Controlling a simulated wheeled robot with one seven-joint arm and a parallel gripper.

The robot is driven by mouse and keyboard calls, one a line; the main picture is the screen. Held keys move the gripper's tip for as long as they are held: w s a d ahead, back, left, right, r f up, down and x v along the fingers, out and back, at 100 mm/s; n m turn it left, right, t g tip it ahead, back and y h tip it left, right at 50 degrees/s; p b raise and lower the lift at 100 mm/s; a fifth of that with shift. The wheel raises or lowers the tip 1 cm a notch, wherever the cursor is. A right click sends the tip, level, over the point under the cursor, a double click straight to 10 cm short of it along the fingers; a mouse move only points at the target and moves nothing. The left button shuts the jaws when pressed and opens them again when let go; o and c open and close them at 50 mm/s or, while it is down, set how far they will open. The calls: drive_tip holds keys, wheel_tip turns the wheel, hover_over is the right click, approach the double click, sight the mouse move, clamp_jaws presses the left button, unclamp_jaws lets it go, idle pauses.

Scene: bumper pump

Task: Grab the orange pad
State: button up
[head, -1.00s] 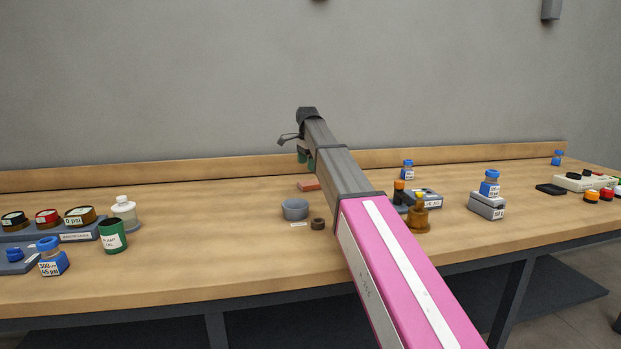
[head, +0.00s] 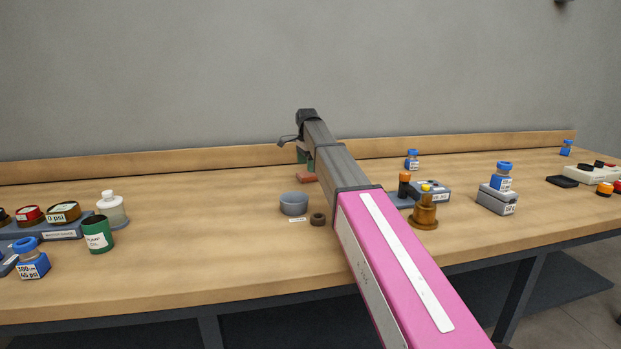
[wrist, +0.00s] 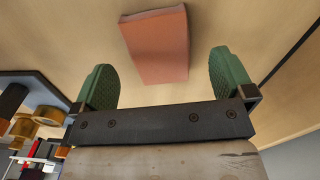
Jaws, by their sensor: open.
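The orange pad (wrist: 157,46) is a flat, rectangular block lying on the wooden bench. In the wrist view it sits ahead of my gripper (wrist: 165,78), roughly centred between the two green fingers and a little beyond their tips. The fingers are spread wide, with nothing between them in contact. In the head view the pad (head: 306,177) shows small near the back of the bench, partly hidden by my arm. My gripper (head: 304,156) is just above and behind it there, largely hidden by my arm.
A grey bowl (head: 293,204) and a brown ring (head: 318,219) stand in front of the pad. A brass fitting (head: 425,212) and blue-capped bottles stand to the right. A green tin (head: 97,234) and gauges are at left. A wooden ledge (head: 220,164) runs along the back.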

sight(307, 174)
wheel_tip(307, 174, down, 5)
drive_tip(key=shift+s+r, duration=0.15)
drive_tip(key=shift+r, duration=0.05)
drive_tip(key=shift+c, duration=0.3)
drive_tip(key=c, duration=0.8)
drive_tip(key=shift+o, duration=0.2)
drive_tip(key=shift+r, duration=0.15)
